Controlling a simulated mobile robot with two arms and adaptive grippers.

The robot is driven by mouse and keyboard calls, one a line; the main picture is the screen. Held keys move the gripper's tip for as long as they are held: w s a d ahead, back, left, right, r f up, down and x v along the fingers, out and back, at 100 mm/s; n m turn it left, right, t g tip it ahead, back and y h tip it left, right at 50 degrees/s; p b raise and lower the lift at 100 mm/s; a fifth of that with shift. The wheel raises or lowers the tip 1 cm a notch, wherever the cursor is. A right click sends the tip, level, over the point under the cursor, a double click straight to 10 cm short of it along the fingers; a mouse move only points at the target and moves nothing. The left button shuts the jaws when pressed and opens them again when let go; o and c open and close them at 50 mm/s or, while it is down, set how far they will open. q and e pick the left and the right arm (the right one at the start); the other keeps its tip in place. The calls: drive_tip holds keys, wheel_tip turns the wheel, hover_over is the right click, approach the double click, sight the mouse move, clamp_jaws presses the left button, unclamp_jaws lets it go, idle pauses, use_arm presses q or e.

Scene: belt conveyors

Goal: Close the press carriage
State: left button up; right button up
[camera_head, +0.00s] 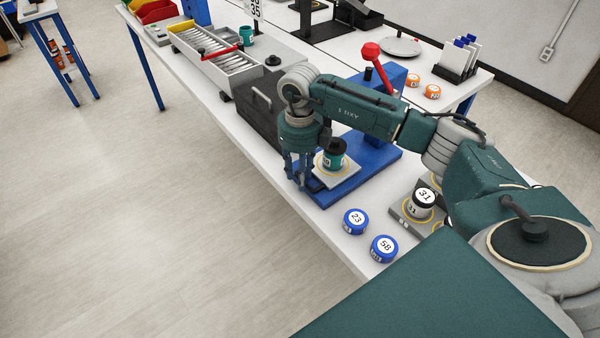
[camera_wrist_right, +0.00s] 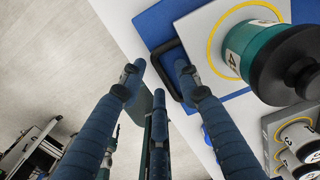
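The blue press (camera_head: 378,155) stands on the white table with a red-knobbed lever (camera_head: 371,52) at its back. Its carriage, a light plate with a yellow ring (camera_head: 350,180), sits out at the front of the blue base. A teal container with a black top (camera_head: 334,162) stands on the plate; it also shows in the right wrist view (camera_wrist_right: 262,50). The carriage's black handle (camera_wrist_right: 155,57) lies between my right fingers. My right gripper (camera_head: 300,183) is open at the handle, its fingers (camera_wrist_right: 160,67) apart; contact is unclear. My left gripper is out of view.
Blue round tins (camera_head: 355,221) labelled 23 and 58 stand near the table's front edge. A dark case (camera_head: 255,105) stands left of the press. Orange tins (camera_head: 432,92) stand behind it.

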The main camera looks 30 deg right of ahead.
sight(326, 159)
clamp_jaws()
drive_tip(key=d+b, duration=0.1)
drive_tip(key=d, duration=0.2)
drive_tip(key=d+b, duration=0.1)
drive_tip(key=d, duration=0.2)
drive_tip(key=d+b, duration=0.1)
drive_tip(key=d, duration=0.1)
drive_tip(key=shift+w+d+f, duration=0.1)
drive_tip(key=shift+w+d, duration=0.3)
drive_tip(key=shift+r, duration=0.2)
drive_tip(key=shift+d, duration=0.1)
drive_tip(key=shift+o, duration=1.1)
unclamp_jaws()
drive_tip(key=shift+d, duration=0.1)
drive_tip(key=shift+f, duration=0.1)
drive_tip(key=shift+a, duration=0.2)
